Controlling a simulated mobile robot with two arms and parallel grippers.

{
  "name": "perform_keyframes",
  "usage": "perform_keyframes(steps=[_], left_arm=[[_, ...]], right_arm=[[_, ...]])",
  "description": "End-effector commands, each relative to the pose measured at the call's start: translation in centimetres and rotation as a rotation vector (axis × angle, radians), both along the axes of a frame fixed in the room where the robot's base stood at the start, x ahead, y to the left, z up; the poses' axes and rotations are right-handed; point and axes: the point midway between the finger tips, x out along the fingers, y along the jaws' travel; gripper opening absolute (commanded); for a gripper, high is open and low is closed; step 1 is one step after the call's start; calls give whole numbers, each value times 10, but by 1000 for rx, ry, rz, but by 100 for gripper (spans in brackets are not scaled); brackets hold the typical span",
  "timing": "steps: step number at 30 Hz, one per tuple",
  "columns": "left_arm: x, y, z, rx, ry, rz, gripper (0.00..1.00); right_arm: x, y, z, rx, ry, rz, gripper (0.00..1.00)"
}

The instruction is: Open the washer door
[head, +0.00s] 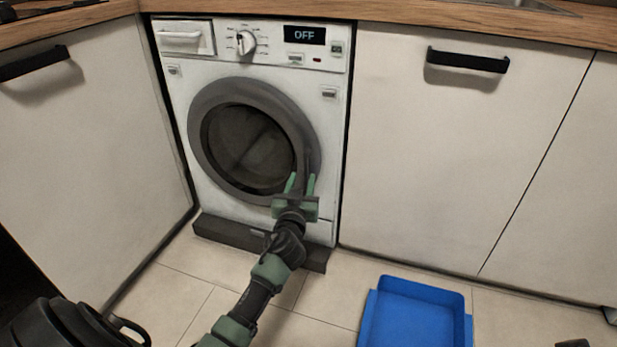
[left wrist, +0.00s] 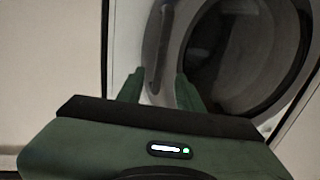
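The white washer (head: 180,95) stands under the counter, and its display reads OFF. Its round door (head: 200,105), with a grey ring and dark glass, looks shut. My left gripper (head: 300,182) is at the lower right of the door ring, with its green fingers pointing up at it. In the left wrist view the two fingers (left wrist: 158,88) are apart. The long grey door handle (left wrist: 158,48) shows ahead, between the fingertips. I cannot tell whether they touch it. Nothing is seen held. My right gripper is not in view.
A blue tray (head: 415,300) lies on the tiled floor at the lower right. Cabinet fronts with black handles flank the washer, the right handle (head: 467,60) being near the counter. A dark plinth (head: 225,230) runs below the washer. The floor before it is otherwise mostly clear.

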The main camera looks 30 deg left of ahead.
Motion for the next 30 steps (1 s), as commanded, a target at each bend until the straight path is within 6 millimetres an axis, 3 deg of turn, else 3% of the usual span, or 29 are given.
perform_keyframes(steps=[3, 9, 19, 20, 24, 30], left_arm=[[19, 9, -1, 3, -1, -1, 36], [40, 18, -2, 1, 0, -2, 36], [44, 20, -1, -1, 2, -1, 36], [44, 20, -1, -1, 2, -1, 33], [44, 20, -1, -1, 2, -1, 0], [44, 20, -1, -1, 2, -1, 0]], right_arm=[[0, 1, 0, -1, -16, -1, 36], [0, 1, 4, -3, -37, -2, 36], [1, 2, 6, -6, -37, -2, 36], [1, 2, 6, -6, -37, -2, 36], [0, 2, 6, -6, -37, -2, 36], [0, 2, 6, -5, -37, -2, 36]])
